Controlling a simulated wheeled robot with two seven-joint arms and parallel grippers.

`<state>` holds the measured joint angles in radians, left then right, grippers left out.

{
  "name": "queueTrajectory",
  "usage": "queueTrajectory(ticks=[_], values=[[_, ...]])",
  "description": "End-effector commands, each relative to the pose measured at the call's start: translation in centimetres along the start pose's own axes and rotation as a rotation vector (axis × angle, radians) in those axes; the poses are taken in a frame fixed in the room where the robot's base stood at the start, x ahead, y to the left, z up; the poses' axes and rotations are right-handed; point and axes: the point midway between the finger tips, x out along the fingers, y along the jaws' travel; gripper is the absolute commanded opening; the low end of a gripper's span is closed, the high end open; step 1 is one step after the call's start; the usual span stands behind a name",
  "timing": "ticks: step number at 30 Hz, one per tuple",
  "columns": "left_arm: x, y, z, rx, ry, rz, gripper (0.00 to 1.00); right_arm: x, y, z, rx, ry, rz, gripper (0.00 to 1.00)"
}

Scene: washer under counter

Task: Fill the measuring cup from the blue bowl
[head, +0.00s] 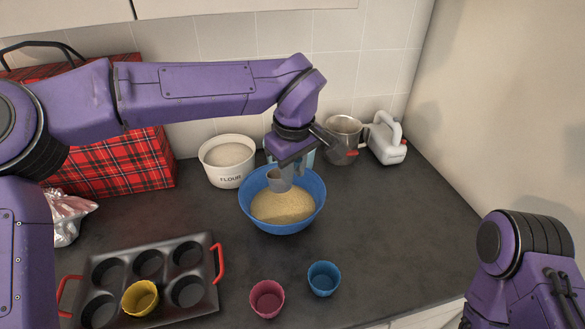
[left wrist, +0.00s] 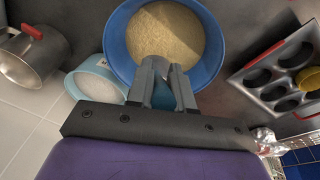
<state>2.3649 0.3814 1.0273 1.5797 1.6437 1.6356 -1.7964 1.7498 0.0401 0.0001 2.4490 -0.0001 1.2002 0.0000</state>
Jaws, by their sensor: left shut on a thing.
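The blue bowl (head: 319,205) stands on the dark counter, partly filled with pale yellow grain (head: 283,208). It also shows at the top of the left wrist view (left wrist: 212,62). My left gripper (head: 287,166) is shut on a small grey measuring cup (head: 279,181). It holds the cup over the back part of the bowl, around rim height. I cannot tell whether the cup touches the grain or what is inside it. The left wrist view shows the gripper's fingers (left wrist: 162,85) from above. My right arm shows at the lower right, its gripper out of view.
In front are a muffin tin (head: 208,250), yellow cup (head: 140,298), pink cup (head: 267,299) and blue cup (head: 323,279). Counter right is clear.

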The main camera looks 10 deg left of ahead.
Motion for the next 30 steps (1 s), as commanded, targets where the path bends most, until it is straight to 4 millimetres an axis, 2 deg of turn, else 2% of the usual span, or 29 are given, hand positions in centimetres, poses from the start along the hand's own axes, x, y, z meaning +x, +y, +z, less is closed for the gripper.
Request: queueTrajectory(ticks=[21, 30], values=[[6.8, -0.7, 1.0, 0.0, -0.001, 0.0, 0.0, 2.4, -0.2, 1.0, 0.0, -0.001, 0.0, 0.44], [7.8, -0.8, 1.2, 0.0, 0.001, 0.002, 0.0, 2.6, -0.2, 1.1, 0.0, -0.001, 0.0, 0.44]])
